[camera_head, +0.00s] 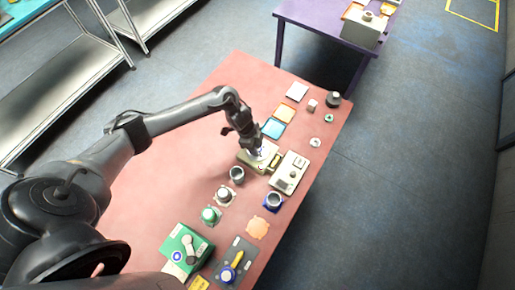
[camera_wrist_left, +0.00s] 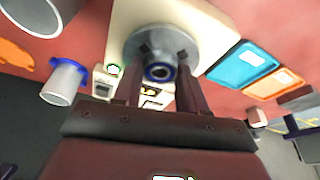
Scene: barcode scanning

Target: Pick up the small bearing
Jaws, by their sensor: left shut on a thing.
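The small bearing (camera_wrist_left: 159,73) is a small ring with a dark centre and bluish rim, seen between my left fingers in the left wrist view. My left gripper (camera_head: 257,150) is shut on it, over a pale cream fixture (camera_head: 244,157) on the red table. In the left wrist view, the fingers of my left gripper (camera_wrist_left: 164,60) reach to a round silver disc (camera_wrist_left: 205,45) on that fixture. Whether the bearing still touches the disc, I cannot tell. In the head view the fingers hide the bearing. My right gripper is in neither view.
A cream device (camera_head: 290,172) stands right beside the fixture. Grey cups (camera_head: 237,175) and a blue-based cup (camera_head: 274,201) stand nearby. Blue (camera_head: 273,128) and orange (camera_head: 285,112) trays lie beyond. The red table's (camera_head: 150,215) left part is clear.

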